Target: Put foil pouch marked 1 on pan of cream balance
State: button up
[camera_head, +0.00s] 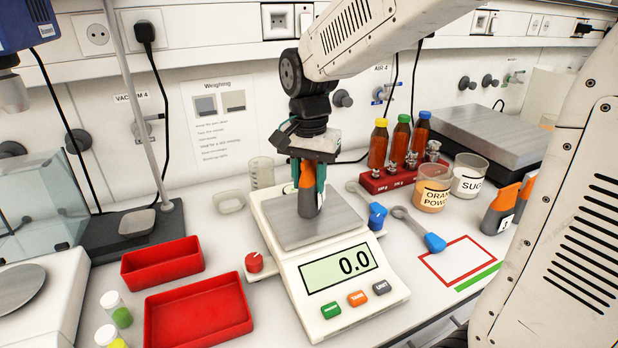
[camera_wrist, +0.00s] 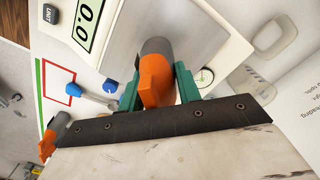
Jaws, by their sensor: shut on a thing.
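The cream balance (camera_head: 340,277) stands in the middle of the bench. Its grey square pan (camera_head: 284,226) is under my gripper, and its display reads 0.0. My gripper (camera_head: 309,182) points down over the pan, its green fingers shut on an orange and grey foil pouch (camera_head: 309,201). The pouch is upright, its lower end at or just above the pan; I cannot tell if it touches. No number shows on it. In the wrist view the pouch (camera_wrist: 156,80) is between the fingers, over the pan.
More orange and grey pouches (camera_head: 499,211) stand at the right, one with a label that seems to read 1. A red rack (camera_head: 385,181) with amber bottles, two beakers and a blue-handled scoop (camera_head: 420,230) are right of the balance. Red trays (camera_head: 198,312) lie left.

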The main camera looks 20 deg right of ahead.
jog(key=shift+f, duration=0.15)
jog(key=o, duration=1.1)
notch_tip(320, 180, up, 12)
jog(key=shift+r, duration=0.15)
jog(key=s+d+f+n, duration=0.1)
jog(key=s+f+n, duration=0.2)
jog(key=s, duration=0.4)
jog(key=s+d+f+n+t, duration=0.1)
jog(key=s+f+n, duration=0.2)
jog(key=s, duration=0.5)
jog(key=s+d+f+n, duration=0.1)
jog(key=s+f+n, duration=0.2)
jog(key=s, duration=0.4)
jog(key=shift+s+d, duration=0.15)
